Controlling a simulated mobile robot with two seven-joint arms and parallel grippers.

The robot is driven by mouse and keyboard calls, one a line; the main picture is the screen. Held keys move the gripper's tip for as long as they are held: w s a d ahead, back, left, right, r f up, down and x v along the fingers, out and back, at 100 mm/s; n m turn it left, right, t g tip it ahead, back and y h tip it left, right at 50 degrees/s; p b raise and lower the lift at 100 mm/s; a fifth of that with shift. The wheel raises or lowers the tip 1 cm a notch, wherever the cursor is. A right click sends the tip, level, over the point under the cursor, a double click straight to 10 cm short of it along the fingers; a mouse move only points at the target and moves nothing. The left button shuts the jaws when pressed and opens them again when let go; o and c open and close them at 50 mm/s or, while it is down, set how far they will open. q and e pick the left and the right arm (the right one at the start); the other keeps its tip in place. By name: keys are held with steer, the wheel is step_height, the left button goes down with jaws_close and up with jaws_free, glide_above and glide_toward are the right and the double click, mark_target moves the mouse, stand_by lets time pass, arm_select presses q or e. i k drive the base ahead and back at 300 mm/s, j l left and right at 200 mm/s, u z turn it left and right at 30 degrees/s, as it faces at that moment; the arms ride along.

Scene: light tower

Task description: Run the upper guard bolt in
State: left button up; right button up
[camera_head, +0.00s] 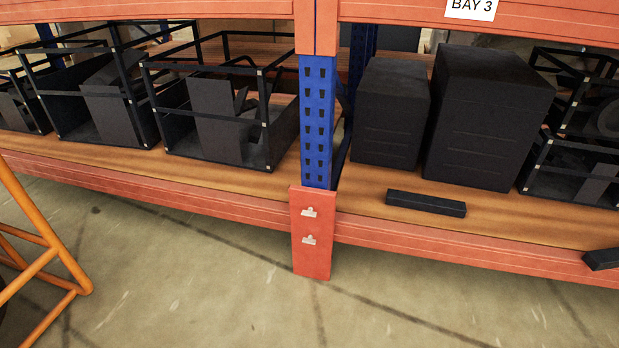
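A red-orange guard plate (311,262) stands upright at the foot of the blue rack post (318,120). The upper guard bolt (309,212) shows as a small pale metal piece on the guard's front face. A similar lower bolt (309,239) sits below it. At this size I cannot tell how far either bolt is in. Neither of my grippers can be made out in the head view, and nothing touches the guard or its bolts.
Orange beams carry a wooden shelf (220,185) with black wire crates on the left and two dark boxes (488,115) on the right. A black bar (425,203) lies near the shelf edge. An orange tubular frame (45,260) stands at left. A dark piece (602,260) at the right edge is unclear.

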mark_target(311, 213)
steer(key=i+j+z, duration=0.1)
steer(key=i+j, duration=0.15)
steer(key=i+j+z, duration=0.1)
steer(key=i+j, duration=0.15)
steer(key=j, duration=0.15)
steer(key=i+j+z, duration=0.1)
steer(key=i+j, duration=0.15)
steer(key=i+j+z, duration=0.15)
steer(key=j, duration=0.35)
steer(key=i+j+z, duration=0.1)
steer(key=i+j, duration=0.2)
steer(key=i+j+z, duration=0.1)
steer(key=j, duration=0.4)
steer(key=i, duration=0.1)
